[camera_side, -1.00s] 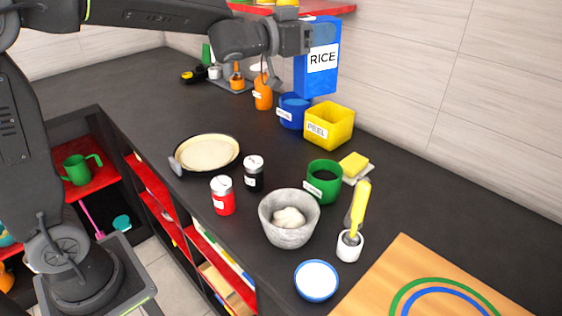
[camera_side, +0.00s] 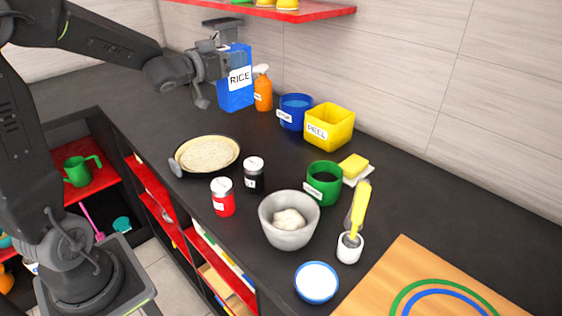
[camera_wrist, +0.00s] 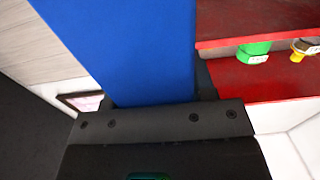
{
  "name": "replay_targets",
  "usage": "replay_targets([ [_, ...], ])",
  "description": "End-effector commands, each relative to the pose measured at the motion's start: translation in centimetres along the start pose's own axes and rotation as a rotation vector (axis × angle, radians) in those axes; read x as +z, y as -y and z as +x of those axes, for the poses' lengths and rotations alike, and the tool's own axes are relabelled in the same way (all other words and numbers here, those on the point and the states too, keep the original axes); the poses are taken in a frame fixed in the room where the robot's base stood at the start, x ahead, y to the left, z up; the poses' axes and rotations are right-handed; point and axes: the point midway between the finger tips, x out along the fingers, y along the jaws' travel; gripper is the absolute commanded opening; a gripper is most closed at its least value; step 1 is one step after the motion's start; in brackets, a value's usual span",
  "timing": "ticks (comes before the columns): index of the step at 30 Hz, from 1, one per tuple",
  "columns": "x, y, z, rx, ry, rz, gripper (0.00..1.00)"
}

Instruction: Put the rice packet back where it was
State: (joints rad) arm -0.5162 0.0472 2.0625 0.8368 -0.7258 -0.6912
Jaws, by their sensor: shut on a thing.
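The rice packet (camera_side: 235,90) is a blue box with a white RICE label, upright at the back of the dark counter in the side view. My gripper (camera_side: 228,62) is shut on its upper part. The packet's base is close to the counter top, left of the orange spray bottle; I cannot tell whether it touches. In the wrist view the blue packet (camera_wrist: 125,45) fills the space between the jaws, and its label is hidden there.
The orange spray bottle (camera_side: 263,90), blue pot (camera_side: 294,113) and yellow PEEL bin (camera_side: 328,125) stand to the packet's right. A pan (camera_side: 207,155) sits in front. A red shelf (camera_side: 310,13) hangs above; red shelving (camera_wrist: 270,88) shows in the wrist view.

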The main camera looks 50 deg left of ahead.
Motion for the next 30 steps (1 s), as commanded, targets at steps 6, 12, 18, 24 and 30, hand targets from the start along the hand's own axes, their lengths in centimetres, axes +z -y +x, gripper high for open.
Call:
replay_targets([
  [6,4.8,0.0,0.1,0.0,0.002,-0.002,0.01],
  [12,6.8,-1.8,1.1,0.005,0.001,-0.002,0.01],
  [18,9.4,-5.5,3.6,0.007,0.003,-0.003,0.01],
  [24,11.6,-8.5,5.8,0.004,0.001,0.001,0.01],
  [30,12.5,-9.7,6.6,0.001,-0.001,0.002,0.01],
])
